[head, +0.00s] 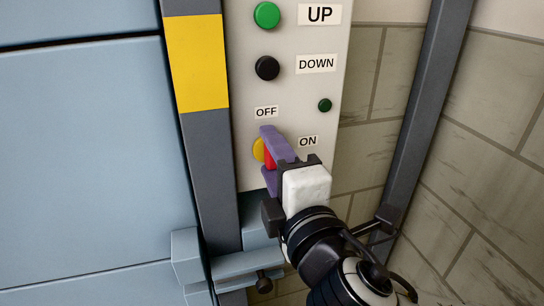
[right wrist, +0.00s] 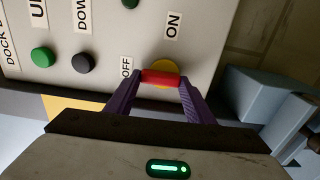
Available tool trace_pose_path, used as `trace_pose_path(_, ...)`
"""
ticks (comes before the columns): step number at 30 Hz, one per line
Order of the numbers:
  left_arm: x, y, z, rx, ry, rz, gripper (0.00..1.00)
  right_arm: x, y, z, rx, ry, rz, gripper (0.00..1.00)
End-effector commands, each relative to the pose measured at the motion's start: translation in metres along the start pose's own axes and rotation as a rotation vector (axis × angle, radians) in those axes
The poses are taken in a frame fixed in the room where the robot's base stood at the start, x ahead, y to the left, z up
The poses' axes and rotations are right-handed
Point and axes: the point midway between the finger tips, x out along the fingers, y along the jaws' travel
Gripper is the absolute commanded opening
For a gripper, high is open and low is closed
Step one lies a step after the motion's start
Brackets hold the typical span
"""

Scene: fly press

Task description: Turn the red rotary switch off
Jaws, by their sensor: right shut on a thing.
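The red rotary switch handle (right wrist: 160,78) sits on a yellow round base (right wrist: 166,65) on the panel. In the head view the red handle (head: 269,159) is mostly hidden by my gripper. My right gripper (head: 270,155) has purple fingers and is shut on the red handle. Both fingers also show in the right wrist view (right wrist: 160,88), one at each end of the handle. The OFF label (head: 266,112) is above the switch and the ON label (head: 308,141) is to its upper right. The handle's exact pointing direction is hard to tell. My left gripper is not in view.
The pale control panel (head: 290,90) also carries a green UP button (head: 266,15), a black DOWN button (head: 267,68) and a small dark green lamp (head: 324,105). A grey post with a yellow band (head: 197,62) stands left of it. A blue-grey bracket (head: 235,268) juts out below.

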Motion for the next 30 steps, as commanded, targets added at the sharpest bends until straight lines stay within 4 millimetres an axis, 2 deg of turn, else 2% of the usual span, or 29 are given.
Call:
trace_pose_path(1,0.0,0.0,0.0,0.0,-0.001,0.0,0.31,0.0,-0.001,0.0,-0.005,-0.001,-0.002,0.26)
trace_pose_path(2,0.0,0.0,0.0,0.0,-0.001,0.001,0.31,0.0,-0.001,0.0,-0.004,-0.001,-0.002,0.53)
trace_pose_path(4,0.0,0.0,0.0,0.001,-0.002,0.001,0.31,0.0,-0.001,0.0,-0.004,-0.001,-0.002,0.65)
trace_pose_path(5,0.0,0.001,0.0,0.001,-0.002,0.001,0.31,0.0,-0.001,0.0,-0.003,-0.001,-0.001,0.67)
trace_pose_path(13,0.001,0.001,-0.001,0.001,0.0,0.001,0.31,0.0,0.0,0.0,-0.001,0.0,-0.001,0.67)
trace_pose_path(17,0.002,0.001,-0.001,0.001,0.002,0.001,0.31,-0.009,-0.001,-0.001,0.0,0.003,-0.001,0.67)
trace_pose_path(20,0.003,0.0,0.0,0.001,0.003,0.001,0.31,-0.024,-0.002,-0.001,0.002,0.003,-0.001,0.67)
trace_pose_path(24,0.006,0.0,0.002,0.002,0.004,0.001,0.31,-0.056,-0.002,-0.001,0.003,0.004,-0.002,0.67)
trace_pose_path(27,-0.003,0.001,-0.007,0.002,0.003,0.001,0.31,-0.082,0.002,0.0,0.002,0.003,-0.006,0.67)
trace_pose_path(30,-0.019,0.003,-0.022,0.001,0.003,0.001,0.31,-0.085,0.005,0.002,0.002,-0.006,-0.009,0.67)
